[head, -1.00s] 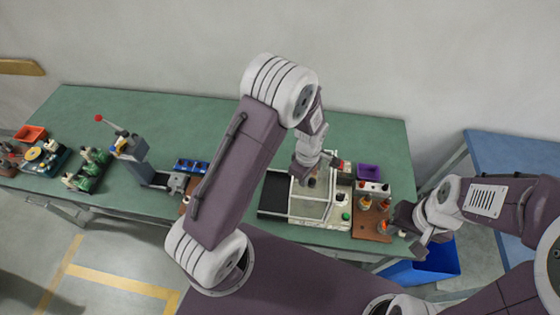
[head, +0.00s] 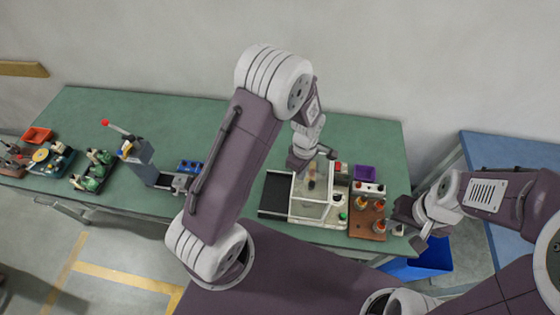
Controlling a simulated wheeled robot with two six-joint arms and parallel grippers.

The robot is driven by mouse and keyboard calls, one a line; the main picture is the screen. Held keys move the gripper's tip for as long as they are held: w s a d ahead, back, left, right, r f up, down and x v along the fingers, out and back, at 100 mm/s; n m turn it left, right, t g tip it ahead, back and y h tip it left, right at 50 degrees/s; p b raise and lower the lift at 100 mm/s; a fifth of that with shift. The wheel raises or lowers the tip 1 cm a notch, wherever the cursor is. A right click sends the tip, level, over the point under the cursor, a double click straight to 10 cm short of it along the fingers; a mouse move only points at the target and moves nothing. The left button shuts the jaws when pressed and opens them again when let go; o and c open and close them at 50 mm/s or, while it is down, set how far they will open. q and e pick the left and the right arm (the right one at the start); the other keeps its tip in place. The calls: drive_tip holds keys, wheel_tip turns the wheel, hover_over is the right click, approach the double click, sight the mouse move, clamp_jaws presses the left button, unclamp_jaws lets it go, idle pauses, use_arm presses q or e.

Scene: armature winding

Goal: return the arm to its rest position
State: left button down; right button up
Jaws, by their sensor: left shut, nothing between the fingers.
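My left arm comes up in the middle of the head view and bends over toward the table. Its gripper (head: 303,162) is small in view, shut and empty, above the back edge of the clear-walled machine (head: 318,207). A dark, blurred part shows inside that machine. My right gripper (head: 418,222) is at the right end of the green table, beside the brown board (head: 367,225) with several small orange-and-white parts. Its fingers are too small and too covered by the wrist to tell open from shut.
The green table (head: 370,140) carries a purple bin (head: 365,172), a blue tray (head: 188,167), a grey press with a red-knobbed lever (head: 137,153), green machines (head: 92,172) and an orange bin (head: 38,134). A blue bin (head: 432,258) stands below the right end. A blue table (head: 500,150) is at right.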

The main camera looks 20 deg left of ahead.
use_arm(q)
drive_tip(key=shift+s+a+r, duration=0.15)
drive_tip(key=shift+a+r, duration=0.1)
drive_tip(key=shift+r, duration=0.45)
use_arm(e)
drive_tip(key=shift+s+r, duration=0.1)
drive_tip(key=shift+r, duration=0.5)
use_arm(q)
drive_tip(key=shift+f, duration=0.1)
use_arm(e)
drive_tip(key=shift+f, duration=0.15)
